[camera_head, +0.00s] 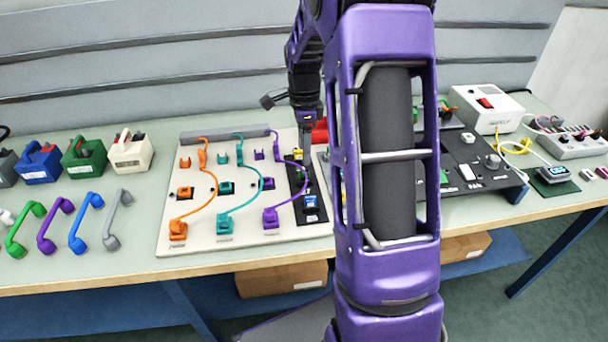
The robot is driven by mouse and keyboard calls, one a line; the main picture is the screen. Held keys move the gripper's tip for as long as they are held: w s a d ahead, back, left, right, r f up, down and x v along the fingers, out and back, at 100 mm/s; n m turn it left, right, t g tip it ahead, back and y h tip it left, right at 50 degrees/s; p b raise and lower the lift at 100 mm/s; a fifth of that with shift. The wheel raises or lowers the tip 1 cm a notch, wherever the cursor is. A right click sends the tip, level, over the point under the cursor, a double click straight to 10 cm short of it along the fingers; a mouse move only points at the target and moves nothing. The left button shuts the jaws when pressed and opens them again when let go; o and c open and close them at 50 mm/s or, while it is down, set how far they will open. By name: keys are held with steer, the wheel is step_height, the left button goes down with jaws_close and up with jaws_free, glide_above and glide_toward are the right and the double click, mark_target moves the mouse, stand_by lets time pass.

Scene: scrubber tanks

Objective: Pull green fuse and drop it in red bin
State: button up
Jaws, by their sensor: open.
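The narrow black strip (313,217) stands at the right end of the white board and carries small parts. A yellow part (298,154) and a blue part (311,201) show on it. I cannot clearly make out a green fuse; it may be hidden by my gripper or too small to tell. My gripper (306,150) points down over the upper end of this strip, dark and small, with open jaws. A red object (320,132), possibly the red bin, shows just right of my gripper, mostly hidden behind my purple arm.
The white board (245,220) holds orange, teal and purple plugs with cables. Coloured handles (85,222) and boxes (84,157) stand left. A black panel (470,165), white box (487,108) and connector strip (565,137) stand right. My arm hides the bench's middle right.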

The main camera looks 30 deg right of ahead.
mark_target(304, 172)
steer(key=shift+f, duration=0.1)
steer(key=shift+f+b, duration=2.6)
steer(key=shift+f, duration=1.8)
jaws_close()
steer(key=o, duration=0.6)
jaws_free()
steer(key=shift+c, duration=0.2)
